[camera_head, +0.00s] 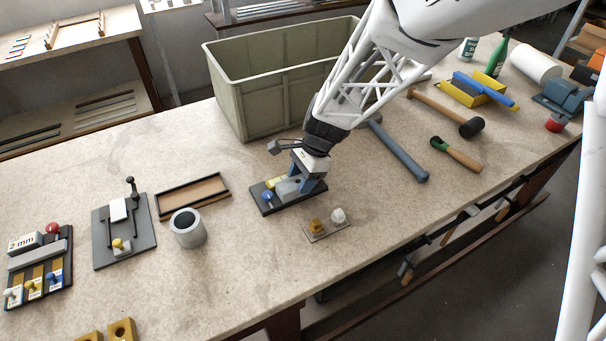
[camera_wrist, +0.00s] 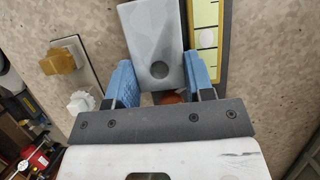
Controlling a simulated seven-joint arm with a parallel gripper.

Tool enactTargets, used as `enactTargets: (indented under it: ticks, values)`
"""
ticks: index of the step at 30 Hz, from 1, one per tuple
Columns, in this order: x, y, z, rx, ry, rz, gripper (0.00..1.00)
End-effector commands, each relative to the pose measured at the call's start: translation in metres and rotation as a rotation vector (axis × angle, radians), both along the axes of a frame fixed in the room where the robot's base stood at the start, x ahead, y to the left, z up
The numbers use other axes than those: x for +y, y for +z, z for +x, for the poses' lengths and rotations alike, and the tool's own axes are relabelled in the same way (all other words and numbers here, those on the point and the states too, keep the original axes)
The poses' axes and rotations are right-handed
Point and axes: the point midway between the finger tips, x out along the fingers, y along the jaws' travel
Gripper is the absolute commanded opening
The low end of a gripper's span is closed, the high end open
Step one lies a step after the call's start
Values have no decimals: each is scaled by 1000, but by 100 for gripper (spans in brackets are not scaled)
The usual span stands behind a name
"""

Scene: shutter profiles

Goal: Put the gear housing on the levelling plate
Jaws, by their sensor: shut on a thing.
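My gripper (camera_head: 306,184) has its blue fingers closed on the sides of a grey block with a round hole, which I take as the gear housing (camera_head: 287,188). In the wrist view the housing (camera_wrist: 152,40) sits between the two fingers (camera_wrist: 160,88). It is over or on a dark plate (camera_head: 268,208) with a blue knob and a yellow strip, probably the levelling plate. I cannot tell whether the housing touches the plate; the gripper hides part of both.
A small plate with brass and white knobs (camera_head: 325,231) lies just in front. A grey cup (camera_head: 188,228), a tray (camera_head: 193,193) and a lever fixture (camera_head: 122,232) stand left. A green bin (camera_head: 270,90) is behind; a blue-handled tool (camera_head: 400,152) lies right.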

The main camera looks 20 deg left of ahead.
Motion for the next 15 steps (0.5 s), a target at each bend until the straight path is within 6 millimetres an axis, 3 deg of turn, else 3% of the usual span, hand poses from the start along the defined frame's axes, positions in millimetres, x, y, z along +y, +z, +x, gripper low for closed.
enactTargets:
  ticks: [15]
  values:
    - [0,-7,0,0,0,0,6]
